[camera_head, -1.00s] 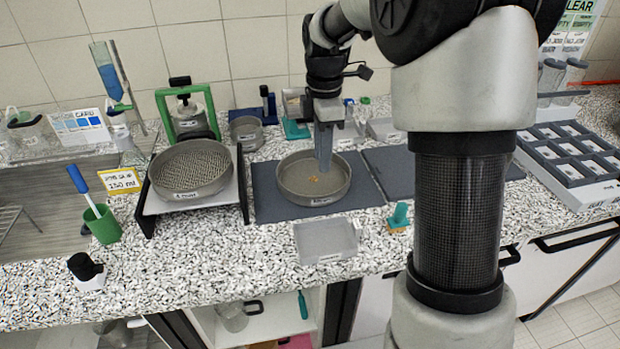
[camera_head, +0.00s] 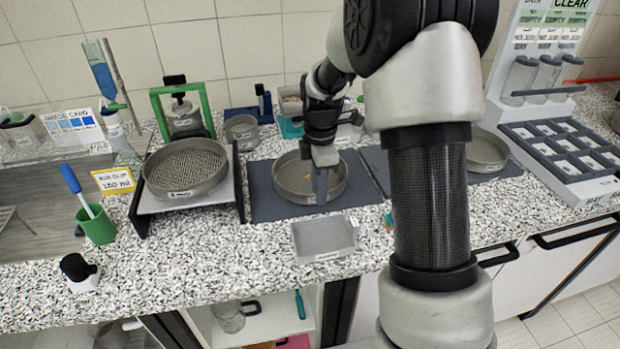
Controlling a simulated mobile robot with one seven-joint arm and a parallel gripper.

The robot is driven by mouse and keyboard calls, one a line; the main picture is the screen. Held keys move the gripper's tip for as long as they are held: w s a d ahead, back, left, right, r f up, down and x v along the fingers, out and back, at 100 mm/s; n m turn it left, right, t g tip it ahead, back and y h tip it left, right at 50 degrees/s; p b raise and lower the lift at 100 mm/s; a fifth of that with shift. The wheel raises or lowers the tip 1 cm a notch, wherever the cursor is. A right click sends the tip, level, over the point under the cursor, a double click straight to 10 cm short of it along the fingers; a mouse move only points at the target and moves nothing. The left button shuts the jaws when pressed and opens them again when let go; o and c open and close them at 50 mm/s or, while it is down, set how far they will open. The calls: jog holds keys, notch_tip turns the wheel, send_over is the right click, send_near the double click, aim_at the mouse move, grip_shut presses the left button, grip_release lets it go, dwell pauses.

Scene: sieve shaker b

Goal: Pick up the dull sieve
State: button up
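A grey round sieve (camera_head: 290,187) lies on the left dark mat (camera_head: 265,207). My gripper (camera_head: 321,196) points down at its front right rim, the fingertips overlapping that rim in the picture. I cannot tell whether the fingers are apart or around the rim. Another grey sieve with a visible mesh (camera_head: 186,168) sits on the black-sided stand (camera_head: 188,204) at left. A third round pan or sieve (camera_head: 487,150) rests on the right dark mat (camera_head: 505,171), partly hidden by my arm. Labels are too small to read, so I cannot tell which one is dull.
A shallow grey tray (camera_head: 324,237) lies in front of the left mat. A green cup (camera_head: 97,226) with a blue-handled brush and a black-topped jar (camera_head: 80,272) stand at left. A compartment rack (camera_head: 565,150) is at right. A green-framed device (camera_head: 185,110) stands behind.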

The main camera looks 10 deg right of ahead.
jog(key=shift+r, duration=0.1)
grip_shut()
